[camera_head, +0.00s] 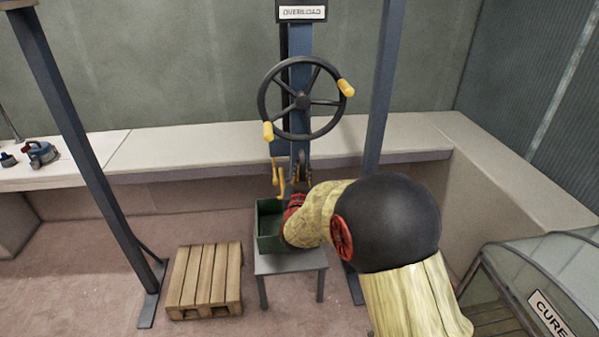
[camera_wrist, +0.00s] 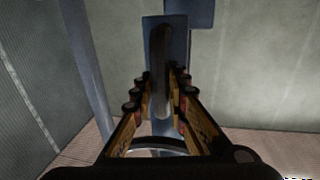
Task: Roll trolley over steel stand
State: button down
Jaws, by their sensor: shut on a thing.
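The grey steel stand (camera_head: 291,262) carries an open green bin (camera_head: 268,226). A dark handwheel (camera_head: 303,97) with two yellow grips is on a blue upright (camera_head: 300,42) behind the stand. I cannot make out a trolley. My gripper (camera_head: 302,172) is below the wheel, partly hidden by my arm. In the wrist view its fingers are closed around a dark upright bar (camera_wrist: 162,70) in front of a blue plate (camera_wrist: 178,38). I cannot tell what the bar belongs to.
A wooden pallet (camera_head: 205,281) lies on the floor left of the stand. Blue posts stand left (camera_head: 90,160) and right (camera_head: 383,85). A pale bench (camera_head: 190,148) runs along the wall. A hood marked CURE (camera_head: 548,313) is at lower right.

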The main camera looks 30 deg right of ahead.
jog(key=c, duration=1.7)
grip_release()
jog(key=shift+c, duration=0.2)
